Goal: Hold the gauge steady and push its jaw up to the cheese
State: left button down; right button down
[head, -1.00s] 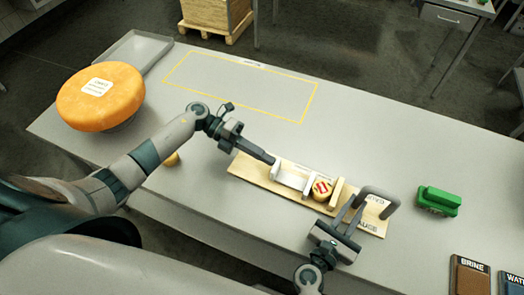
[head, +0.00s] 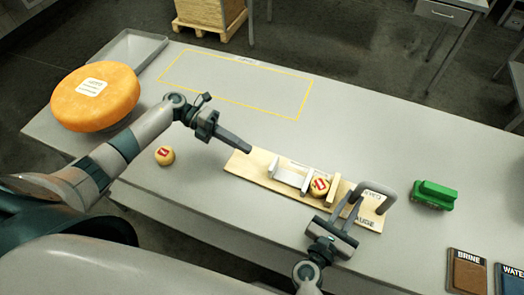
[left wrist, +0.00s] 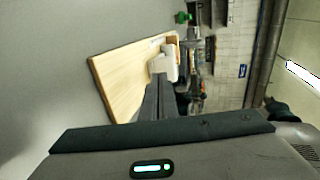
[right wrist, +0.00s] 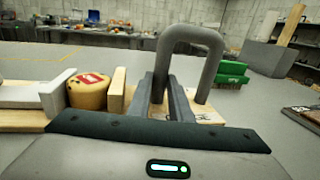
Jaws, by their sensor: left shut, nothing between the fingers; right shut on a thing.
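The gauge is a wooden board (head: 250,166) with a white sliding jaw (head: 291,175), a fixed wooden stop (head: 333,190) and a grey handle (head: 389,196). A small cheese (head: 320,186) with a red label sits between jaw and stop. In the right wrist view the white jaw (right wrist: 54,92) stands right against the cheese (right wrist: 87,92) or nearly so; I cannot tell if they touch. My right gripper (head: 353,203) is shut on the handle (right wrist: 205,60). My left gripper (head: 249,149) is shut and empty, above the board's left end, apart from the jaw.
Another small cheese (head: 164,156) lies left of the board, near my left arm. A large orange wheel (head: 95,97) and a grey tray (head: 128,49) are at the left. A green brush (head: 435,195) and the brine mat (head: 468,275) are at the right. The yellow-outlined area is clear.

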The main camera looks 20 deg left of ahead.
pick_arm(q)
jog(key=v, duration=0.7)
pick_arm(e)
jog(key=c, duration=1)
grip_release()
pick_arm(q)
jog(key=shift+f, duration=0.1)
pick_arm(e)
jog(key=shift+a, duration=0.1)
